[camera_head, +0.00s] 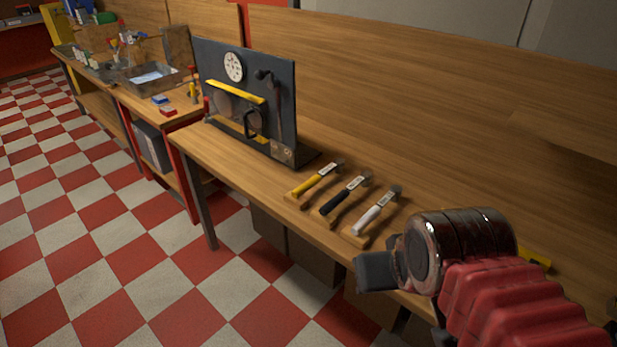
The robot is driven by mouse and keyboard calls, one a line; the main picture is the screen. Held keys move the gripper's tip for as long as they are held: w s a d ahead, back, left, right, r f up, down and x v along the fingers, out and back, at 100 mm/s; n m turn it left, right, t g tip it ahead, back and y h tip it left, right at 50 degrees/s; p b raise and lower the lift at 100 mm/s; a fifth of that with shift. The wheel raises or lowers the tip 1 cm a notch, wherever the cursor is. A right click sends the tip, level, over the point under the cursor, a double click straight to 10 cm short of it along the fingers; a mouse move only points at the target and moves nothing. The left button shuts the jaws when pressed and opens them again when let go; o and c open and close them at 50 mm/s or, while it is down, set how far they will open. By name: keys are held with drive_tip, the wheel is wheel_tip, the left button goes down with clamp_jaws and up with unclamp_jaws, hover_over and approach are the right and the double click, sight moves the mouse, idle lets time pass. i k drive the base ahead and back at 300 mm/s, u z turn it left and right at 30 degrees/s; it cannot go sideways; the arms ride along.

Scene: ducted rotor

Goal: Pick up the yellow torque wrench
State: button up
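The yellow torque wrench (313,181) lies on a small wooden stand on the workbench, its dark head toward the back of the bench. It is the leftmost of three similar wrenches in a row. A black-handled wrench (342,197) lies beside it and a white-handled wrench (374,213) lies to the right of that one. My arm enters from the lower right. A dark block at its end, seemingly my gripper (376,271), is at the bench's front edge, to the right of and nearer than the yellow wrench, apart from it. Its fingers cannot be made out.
The workbench (236,163) has bare wood between the wrenches and an upright dark tool panel (246,95) at left. Another bench with a metal tray (150,77) and small items stands farther left. Boxes sit under the bench. The checkered floor (110,240) is clear.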

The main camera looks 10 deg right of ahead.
sight(338, 163)
drive_tip(key=u, duration=0.05)
drive_tip(key=k, duration=0.6)
drive_tip(key=u, duration=0.65)
drive_tip(key=i, duration=2.35)
drive_tip(key=z, duration=0.55)
